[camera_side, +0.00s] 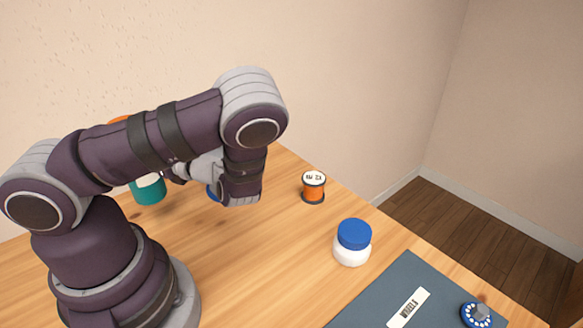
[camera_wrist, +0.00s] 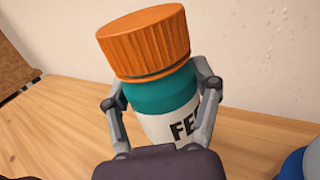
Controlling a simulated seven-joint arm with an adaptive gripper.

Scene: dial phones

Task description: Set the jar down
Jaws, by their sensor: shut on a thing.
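The jar (camera_wrist: 160,100) has a ridged orange lid, a teal body and a white label whose visible letters read "FE". My gripper (camera_wrist: 158,92) is shut on it, one finger on each side, in the wrist view. The jar looks tilted in that view, and its base is hidden behind my gripper. In the side view its teal lower part (camera_side: 148,190) shows below my arm and a bit of orange lid above it. My gripper (camera_side: 177,173) is partly hidden there by my arm. I cannot tell whether the jar touches the wooden table (camera_side: 240,260).
A white jar with a blue lid (camera_side: 352,242) and an orange spool-like object (camera_side: 313,187) stand to the right. A blue object (camera_side: 213,192) is mostly hidden behind my arm. A dark mat labelled "WHEELS" (camera_side: 385,290) holds a blue dial (camera_side: 477,315). The table's middle is clear.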

